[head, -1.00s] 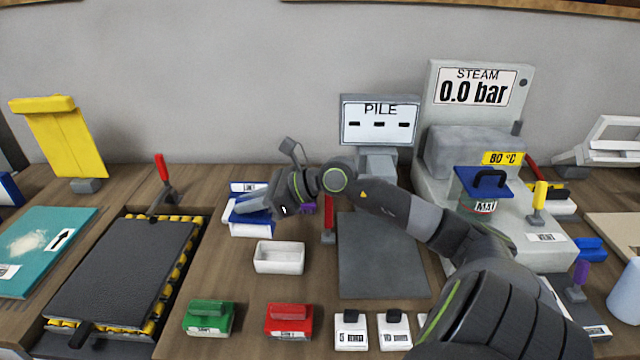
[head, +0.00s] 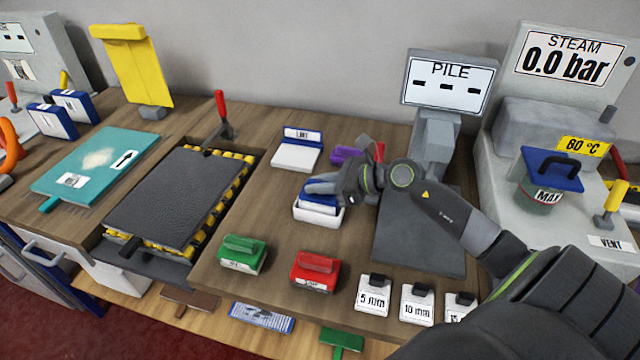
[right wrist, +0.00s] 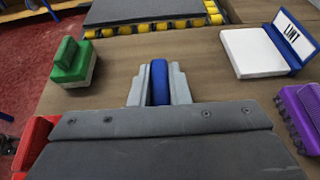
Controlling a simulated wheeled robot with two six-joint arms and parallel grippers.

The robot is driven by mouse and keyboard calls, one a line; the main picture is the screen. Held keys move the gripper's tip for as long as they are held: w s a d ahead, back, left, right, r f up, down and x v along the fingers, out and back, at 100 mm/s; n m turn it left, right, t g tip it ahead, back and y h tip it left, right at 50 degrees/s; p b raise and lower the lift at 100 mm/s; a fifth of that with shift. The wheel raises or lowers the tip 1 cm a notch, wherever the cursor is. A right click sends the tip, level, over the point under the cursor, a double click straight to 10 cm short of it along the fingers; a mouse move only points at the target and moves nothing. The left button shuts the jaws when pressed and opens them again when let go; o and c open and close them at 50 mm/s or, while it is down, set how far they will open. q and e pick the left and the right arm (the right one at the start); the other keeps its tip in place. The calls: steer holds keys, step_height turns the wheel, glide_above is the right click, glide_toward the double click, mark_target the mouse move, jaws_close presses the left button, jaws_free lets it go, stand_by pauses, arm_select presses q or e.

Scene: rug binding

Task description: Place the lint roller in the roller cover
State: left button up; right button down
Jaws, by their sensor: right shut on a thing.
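The lint roller (head: 318,203) shows as a blue handle in the head view, at the white roller cover (head: 325,222). Its lower part is hidden behind the cover's front wall, and I cannot tell if it rests on the bottom. My right gripper (head: 328,188) is over the cover and shut on the blue handle. The right wrist view shows the same blue handle (right wrist: 159,82) between the two grey fingers (right wrist: 159,88); the cover is hidden there. My left gripper is not in view.
The white LINT stand (head: 297,150) is empty behind the cover. A purple brush (head: 345,156) and the PILE gauge (head: 449,83) stand close to my right arm. Green (head: 242,253) and red (head: 316,270) blocks sit in front. A roller bed (head: 174,200) lies left.

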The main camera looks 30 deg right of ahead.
steer(key=shift+f, duration=0.25)
steer(key=shift+f, duration=0.25)
steer(key=c, duration=1.4)
jaws_free()
steer(key=shift+r, duration=0.1)
steer(key=shift+o, duration=0.2)
steer(key=shift+r, duration=0.1)
